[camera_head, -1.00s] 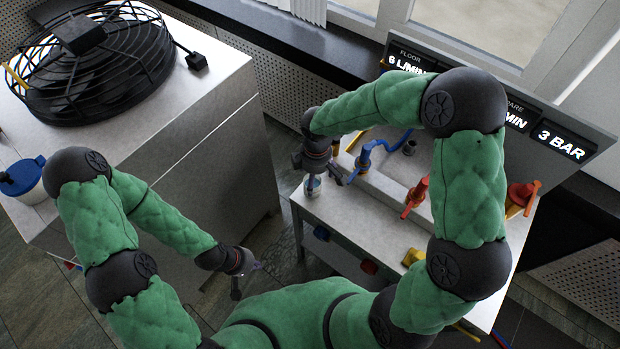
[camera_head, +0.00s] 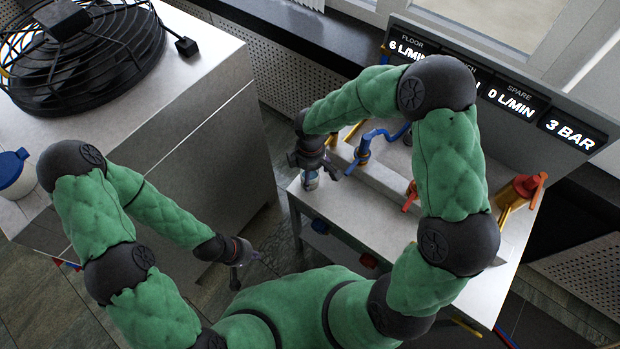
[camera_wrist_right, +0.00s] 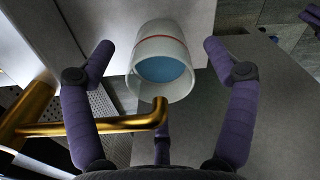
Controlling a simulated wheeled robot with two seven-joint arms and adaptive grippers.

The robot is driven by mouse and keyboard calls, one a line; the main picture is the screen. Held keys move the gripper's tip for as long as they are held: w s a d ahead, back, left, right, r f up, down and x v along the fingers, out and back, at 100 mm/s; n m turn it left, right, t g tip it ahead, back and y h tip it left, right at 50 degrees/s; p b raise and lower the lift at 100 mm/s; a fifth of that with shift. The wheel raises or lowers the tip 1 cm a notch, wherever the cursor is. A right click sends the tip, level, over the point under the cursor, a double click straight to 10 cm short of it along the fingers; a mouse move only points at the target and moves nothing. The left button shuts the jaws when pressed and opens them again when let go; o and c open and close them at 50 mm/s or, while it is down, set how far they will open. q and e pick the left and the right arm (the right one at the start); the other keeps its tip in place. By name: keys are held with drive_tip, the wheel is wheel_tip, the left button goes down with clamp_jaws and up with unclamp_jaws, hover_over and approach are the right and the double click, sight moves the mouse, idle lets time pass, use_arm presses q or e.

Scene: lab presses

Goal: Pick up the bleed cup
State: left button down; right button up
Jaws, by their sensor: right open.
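The bleed cup (camera_wrist_right: 165,62) is a white cup with a red line around it and blue liquid inside. In the right wrist view it sits between the spread fingers of my right gripper (camera_wrist_right: 158,44), with a visible gap on both sides. In the head view the cup (camera_head: 311,181) is at the near left corner of the bench top, partly hidden under my right gripper (camera_head: 322,170), which is open. My left gripper (camera_head: 246,270) hangs low at the left, away from the bench, empty with its fingers apart.
A brass pipe (camera_wrist_right: 95,128) crosses close by my right gripper in the wrist view. Blue (camera_head: 363,146) and red-orange (camera_head: 525,188) valves stand on the bench (camera_head: 355,215). A display panel (camera_head: 512,103) is behind. A fan (camera_head: 65,50) tops the left cabinet.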

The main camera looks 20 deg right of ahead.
wheel_tip(320, 180, down, 3)
drive_tip(key=shift+r+b, duration=0.1)
drive_tip(key=shift+b, duration=0.25)
drive_tip(key=shift+r, duration=0.1)
drive_tip(key=c, duration=1.4)
drive_tip(key=shift+o, duration=0.2)
